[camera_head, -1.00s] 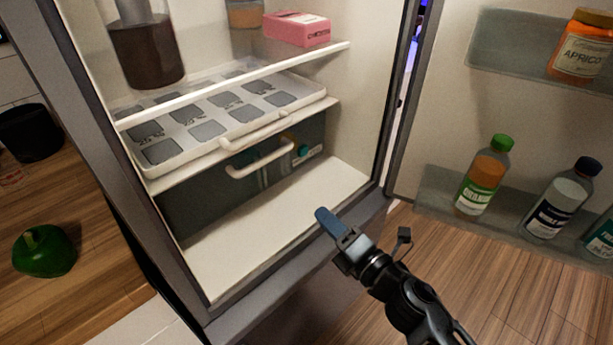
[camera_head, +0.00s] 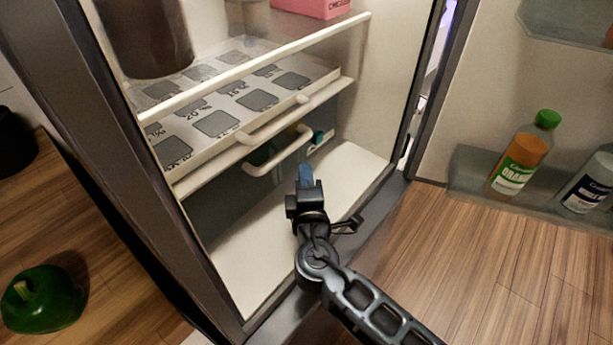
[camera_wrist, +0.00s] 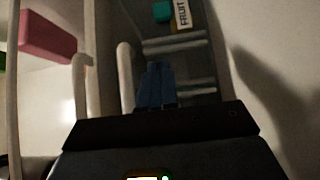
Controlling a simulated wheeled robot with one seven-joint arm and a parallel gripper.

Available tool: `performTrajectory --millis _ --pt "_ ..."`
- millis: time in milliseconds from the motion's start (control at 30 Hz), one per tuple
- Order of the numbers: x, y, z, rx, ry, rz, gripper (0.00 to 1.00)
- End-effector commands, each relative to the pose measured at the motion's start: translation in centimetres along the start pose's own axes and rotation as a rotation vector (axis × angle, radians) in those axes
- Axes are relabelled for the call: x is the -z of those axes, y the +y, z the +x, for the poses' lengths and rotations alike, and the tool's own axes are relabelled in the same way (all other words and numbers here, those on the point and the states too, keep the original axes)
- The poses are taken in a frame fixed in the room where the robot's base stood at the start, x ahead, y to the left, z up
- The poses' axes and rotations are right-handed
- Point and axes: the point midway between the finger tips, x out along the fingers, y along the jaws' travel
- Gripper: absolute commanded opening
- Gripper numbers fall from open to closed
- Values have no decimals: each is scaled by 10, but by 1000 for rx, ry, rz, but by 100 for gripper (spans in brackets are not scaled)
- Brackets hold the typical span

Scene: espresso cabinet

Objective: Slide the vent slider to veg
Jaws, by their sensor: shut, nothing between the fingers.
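The teal vent slider (camera_head: 319,136) sits on the dark drawer front (camera_head: 218,196), right of the drawer's white handle (camera_head: 278,158). In the wrist view the teal slider (camera_wrist: 162,11) is at the top, beside a label reading "FRUIT" (camera_wrist: 182,14). No "veg" marking is legible. My gripper (camera_head: 306,174) is inside the fridge opening, in front of the drawer and below its handle. Its blue fingers, also in the wrist view (camera_wrist: 157,76), are together with nothing between them. They appear apart from the slider; the exact gap to the drawer front cannot be told.
A tray (camera_head: 216,152) with grey squares lies above the drawer, its white handle (camera_head: 262,128) protruding. A shelf edge (camera_head: 270,66) crosses above. The fridge's right frame (camera_head: 425,95) and the open door with an orange-drink bottle (camera_head: 520,158) are at right. The fridge floor (camera_head: 345,170) is clear.

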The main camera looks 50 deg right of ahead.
Motion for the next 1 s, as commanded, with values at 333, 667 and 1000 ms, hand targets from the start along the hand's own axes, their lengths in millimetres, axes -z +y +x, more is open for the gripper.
performTrajectory --millis 333,667,1000 --pt "-5 2 67 0 -4 -1 0" --pt "-28 0 88 1 -2 -1 0" --pt "-29 0 89 1 0 -1 0"
